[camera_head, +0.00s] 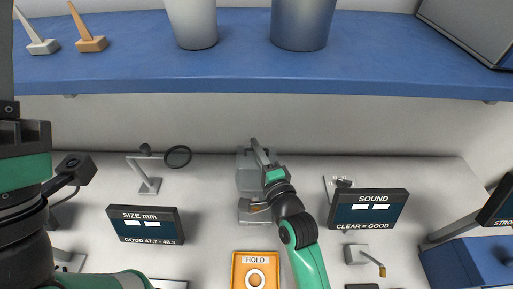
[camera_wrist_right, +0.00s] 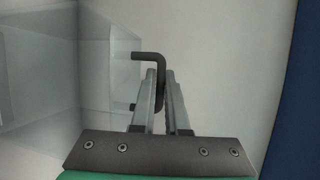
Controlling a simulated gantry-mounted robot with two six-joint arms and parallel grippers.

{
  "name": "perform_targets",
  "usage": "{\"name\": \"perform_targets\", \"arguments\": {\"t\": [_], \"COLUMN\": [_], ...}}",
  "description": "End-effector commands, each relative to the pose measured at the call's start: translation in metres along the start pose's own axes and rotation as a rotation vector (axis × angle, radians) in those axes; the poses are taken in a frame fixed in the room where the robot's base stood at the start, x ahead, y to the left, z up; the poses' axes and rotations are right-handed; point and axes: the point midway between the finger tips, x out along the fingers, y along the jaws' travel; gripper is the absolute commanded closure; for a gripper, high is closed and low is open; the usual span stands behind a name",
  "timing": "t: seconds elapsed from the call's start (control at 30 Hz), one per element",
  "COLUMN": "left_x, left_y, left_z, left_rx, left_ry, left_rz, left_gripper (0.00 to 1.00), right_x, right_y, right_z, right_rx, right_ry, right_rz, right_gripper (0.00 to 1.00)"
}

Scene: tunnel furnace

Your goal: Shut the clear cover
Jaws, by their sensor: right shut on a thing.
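The clear cover (camera_head: 244,172) is a see-through box behind a small grey fixture (camera_head: 255,212) in the middle of the head view. It fills the left of the right wrist view (camera_wrist_right: 60,75). My right gripper (camera_head: 257,148) is at the cover's right side, shut on its dark bent handle (camera_wrist_right: 150,57), which passes between the fingertips (camera_wrist_right: 161,78). The gripper hides part of the cover and fixture, so I cannot tell exactly how far the cover stands open. My left arm is at the left edge of the head view; its fingers do not show.
A blue shelf (camera_head: 240,78) with pots crosses the back above. A SIZE display (camera_head: 146,224) stands left and a SOUND display (camera_head: 368,210) right. A magnifier stand (camera_head: 150,184) is back left. An orange HOLD panel (camera_head: 256,272) is in front. A small metal device (camera_head: 357,254) sits front right.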

Motion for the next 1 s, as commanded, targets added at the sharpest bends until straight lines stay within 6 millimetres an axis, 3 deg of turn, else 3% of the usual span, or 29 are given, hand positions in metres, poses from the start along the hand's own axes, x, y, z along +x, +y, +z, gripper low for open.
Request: {"name": "perform_targets", "arguments": {"t": [0.27, 0.53, 1.0], "left_x": [0.000, 0.026, 0.052], "left_y": [0.000, 0.000, 0.000], "left_z": [0.000, -0.024, -0.048], "left_rx": [0.000, 0.000, 0.000], "left_ry": [0.000, 0.000, 0.000], "left_rz": [0.000, 0.000, 0.000], "left_gripper": [0.76, 0.76, 0.76], "right_x": [-0.015, -0.045, -0.085], "right_y": [-0.002, -0.010, 0.004], "right_z": [0.007, 0.019, 0.035], "right_rx": [-0.036, -0.044, -0.043], "right_ry": [-0.002, -0.003, -0.003], "right_rz": [-0.091, -0.103, -0.106], "right_gripper": [1.00, 1.00, 1.00]}}
